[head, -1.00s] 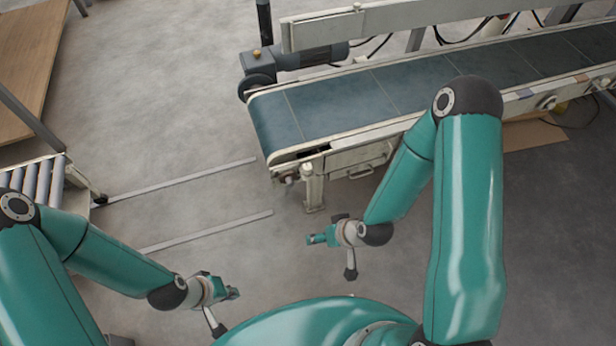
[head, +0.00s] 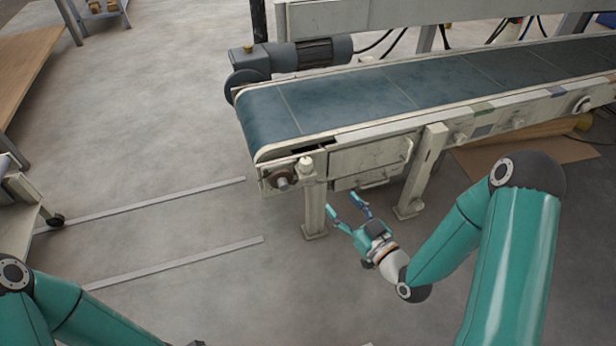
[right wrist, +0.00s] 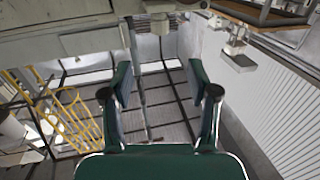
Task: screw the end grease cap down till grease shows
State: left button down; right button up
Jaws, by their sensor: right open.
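The conveyor (head: 340,105) shows its near left end in the head view. A small pale cap-like knob (head: 305,163) stands on that corner, above the leg, beside a round brownish shaft end (head: 281,181). I take the knob as the end grease cap but cannot be sure; no grease can be made out. My right gripper (head: 344,203) is open and empty, below and right of the knob and apart from it. In the right wrist view its two fingers (right wrist: 160,84) are spread, with a pale fitting (right wrist: 160,14) ahead at the top edge.
A conveyor leg (head: 313,205) stands left of my right gripper and another leg (head: 424,170) behind it. A drawer-like box (head: 368,158) hangs under the belt. A motor (head: 290,57) sits at the back.

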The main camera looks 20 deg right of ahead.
aim_at(309, 168)
jog(key=b+x, duration=0.3)
jog(key=x, duration=1.3)
jog(key=shift+w+a+r, duration=0.1)
jog(key=shift+w+r, duration=0.05)
jog(key=shift+w, duration=0.2)
jog(key=c, duration=1.1)
jog(key=shift+d, duration=0.2)
grip_shut()
jog(key=shift+a, duration=0.15)
jog(key=shift+m+h, duration=0.3)
jog(key=shift+h, duration=0.1)
